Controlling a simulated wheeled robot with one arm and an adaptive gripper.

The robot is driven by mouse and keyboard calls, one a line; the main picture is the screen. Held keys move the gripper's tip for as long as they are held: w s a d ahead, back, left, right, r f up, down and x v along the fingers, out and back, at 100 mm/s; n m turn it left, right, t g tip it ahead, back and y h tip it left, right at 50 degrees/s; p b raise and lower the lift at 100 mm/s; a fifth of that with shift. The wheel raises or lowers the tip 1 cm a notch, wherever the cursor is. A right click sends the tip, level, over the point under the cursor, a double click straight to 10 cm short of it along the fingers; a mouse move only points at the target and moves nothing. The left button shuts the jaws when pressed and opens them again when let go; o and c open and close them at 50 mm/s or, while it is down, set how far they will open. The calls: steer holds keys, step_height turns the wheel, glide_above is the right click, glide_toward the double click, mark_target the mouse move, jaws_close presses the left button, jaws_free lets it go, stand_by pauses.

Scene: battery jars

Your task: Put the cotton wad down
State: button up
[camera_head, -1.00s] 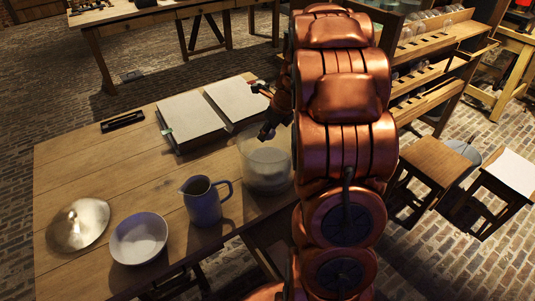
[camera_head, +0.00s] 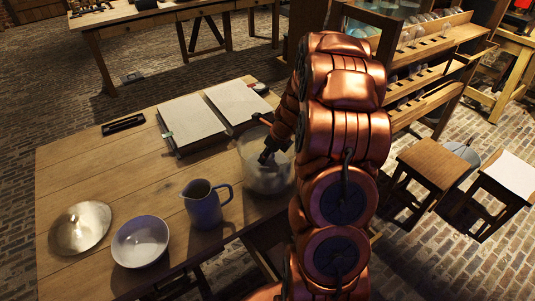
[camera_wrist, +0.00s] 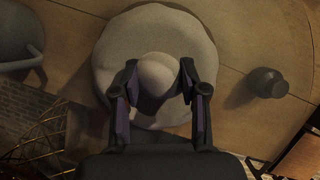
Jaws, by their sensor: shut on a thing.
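The cotton wad (camera_wrist: 158,72) is a pale round ball between my fingertips in the wrist view. My gripper (camera_wrist: 160,82) is shut on it. In the head view my gripper (camera_head: 268,155) points down into the mouth of a clear glass jar (camera_head: 262,181) at the table's right edge. I cannot make out the wad there. In the wrist view a broad, pale, round shape (camera_wrist: 125,45), apparently the jar or what is in it, lies beneath the wad. I cannot tell whether the wad touches it.
A blue-grey jug (camera_head: 204,205) stands just left of the jar; it also shows in the wrist view (camera_wrist: 18,38). An open book (camera_head: 192,122) lies behind. A small dark object (camera_wrist: 267,83) sits right in the wrist view.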

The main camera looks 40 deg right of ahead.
steer(key=o, duration=1)
steer(key=b+v, duration=0.2)
steer(key=v, duration=1)
steer(key=s+a+r+n+g, duration=0.2)
steer(key=s+a+n, duration=0.5)
steer(key=a, duration=0.4)
steer(key=s+a+r+n+g, duration=0.2)
steer(key=s+a+n, duration=0.3)
steer(key=a+n, duration=0.5)
steer(key=s+a+n, duration=0.2)
steer(key=s+n, duration=0.3)
steer(key=s+a+n+g+h, duration=0.1)
steer(key=s+n, duration=0.4)
steer(key=s, duration=0.1)
steer(key=s+a+n+g, duration=0.1)
steer(key=s+a+n, duration=0.1)
steer(key=s+n, duration=0.3)
steer(key=shift+s+a+f, duration=0.1)
steer(key=shift+s+a, duration=0.2)
steer(key=shift+a, duration=0.05)
